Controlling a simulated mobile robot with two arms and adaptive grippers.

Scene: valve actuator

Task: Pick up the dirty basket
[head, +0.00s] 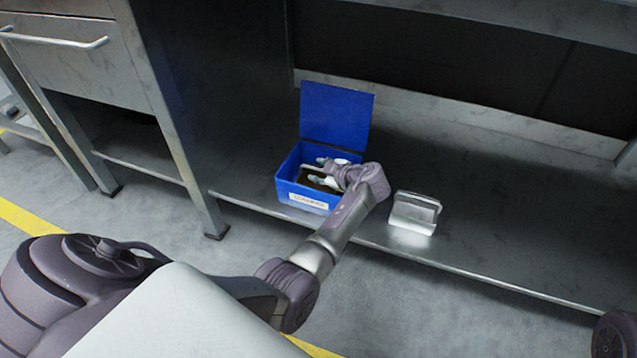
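A blue box (291,189) with a raised lid (336,114) and a white label on its front stands on the low metal shelf. My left gripper (320,170) reaches into the box opening from the right. Its two light fingertips look apart, with a thin pale bar, perhaps a handle, between them. What the bar belongs to is mostly hidden by the gripper and the box walls. I cannot tell whether the fingers touch it. My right gripper is out of view.
The metal shelf (500,220) is bare right of the metal basket. A cabinet side and leg (190,170) stand left of the box. A drawer unit (75,60) is at the upper left. The shelf's front edge runs below my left forearm.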

